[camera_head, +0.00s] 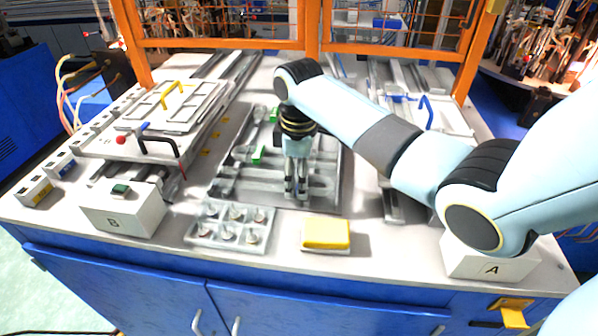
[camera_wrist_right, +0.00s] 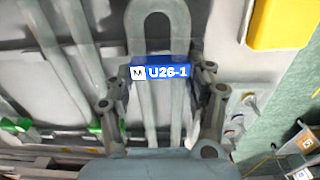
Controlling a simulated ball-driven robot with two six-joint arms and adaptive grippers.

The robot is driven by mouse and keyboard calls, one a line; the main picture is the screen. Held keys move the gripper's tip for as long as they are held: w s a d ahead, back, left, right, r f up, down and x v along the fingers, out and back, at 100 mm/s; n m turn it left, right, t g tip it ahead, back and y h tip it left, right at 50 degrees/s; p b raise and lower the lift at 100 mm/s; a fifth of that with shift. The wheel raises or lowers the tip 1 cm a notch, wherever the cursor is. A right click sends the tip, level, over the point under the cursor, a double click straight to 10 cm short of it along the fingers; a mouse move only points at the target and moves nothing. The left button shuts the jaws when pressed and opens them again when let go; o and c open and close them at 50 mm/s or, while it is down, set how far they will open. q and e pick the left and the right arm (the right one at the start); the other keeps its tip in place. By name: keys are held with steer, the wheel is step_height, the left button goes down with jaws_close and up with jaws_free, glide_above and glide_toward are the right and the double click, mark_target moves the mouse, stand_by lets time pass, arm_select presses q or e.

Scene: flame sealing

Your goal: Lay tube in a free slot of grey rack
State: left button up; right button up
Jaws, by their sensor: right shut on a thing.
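My right gripper (camera_head: 297,182) reaches down over the grey rack (camera_head: 326,172) in the middle of the table. In the wrist view the right gripper (camera_wrist_right: 162,98) is shut on a grey U-shaped tube (camera_wrist_right: 152,22) at its blue label, which reads U26-1. The tube's round bend points to the top of that view, and its two legs run down under the gripper. Green-marked pieces (camera_head: 258,155) lie in the rack to the left. I cannot tell whether the tube touches the rack. My left gripper is out of view.
A yellow block (camera_head: 326,233) and a grey tray with several round studs (camera_head: 208,236) stand in front of the rack. Box B (camera_head: 125,215) is at the left and box A (camera_head: 490,268) at the right. A raised plate fixture (camera_head: 170,105) stands left of the rack.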

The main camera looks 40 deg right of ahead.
steer(key=shift+s+a+f, duration=0.15)
steer(key=shift+s+f, duration=0.2)
steer(key=shift+f, duration=0.2)
steer(key=o, duration=1.1)
steer(key=shift+c, duration=0.2)
steer(key=o, duration=0.5)
steer(key=shift+w, duration=0.35)
steer(key=shift+r, duration=0.1)
steer(key=shift+r, duration=0.15)
step_height(320, 180, up, 12)
